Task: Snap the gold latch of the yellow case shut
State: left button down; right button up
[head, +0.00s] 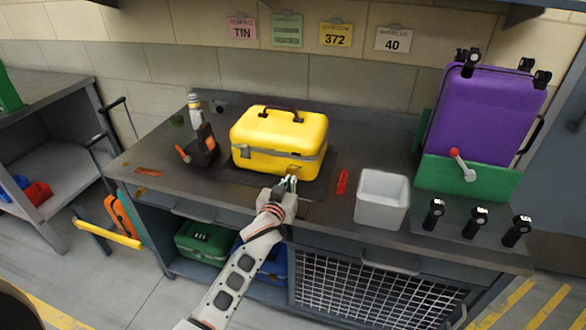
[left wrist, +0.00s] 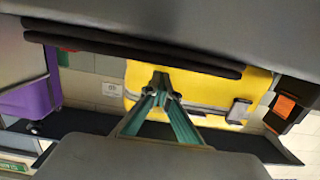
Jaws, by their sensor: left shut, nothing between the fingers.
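The yellow case (head: 278,125) stands lid down, handle on top, on the dark workbench, with a grey band around its middle. A gold latch (head: 294,169) shows low on its front right; I cannot tell whether it is shut. A grey latch (head: 243,151) is on the front left and also shows in the left wrist view (left wrist: 239,110). My left gripper (head: 291,182) is shut and empty, just in front of the case near the gold latch. In the left wrist view its fingertips (left wrist: 161,78) meet before the yellow case (left wrist: 200,85); the gold latch is hidden there. My right gripper is not in view.
A grey bin (head: 382,199) stands right of the case, with a red strip (head: 342,182) between. A purple case (head: 480,115) with a green front panel is further right. A black and orange tool (head: 203,148) stands left. Several black clamps line the front right.

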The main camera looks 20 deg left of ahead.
pick_arm(q)
jog(key=shift+s, duration=0.25)
jog(key=shift+s, duration=0.35)
jog(key=shift+s+p, duration=0.4)
jog(key=shift+p, duration=0.05)
jog(key=shift+r, duration=0.15)
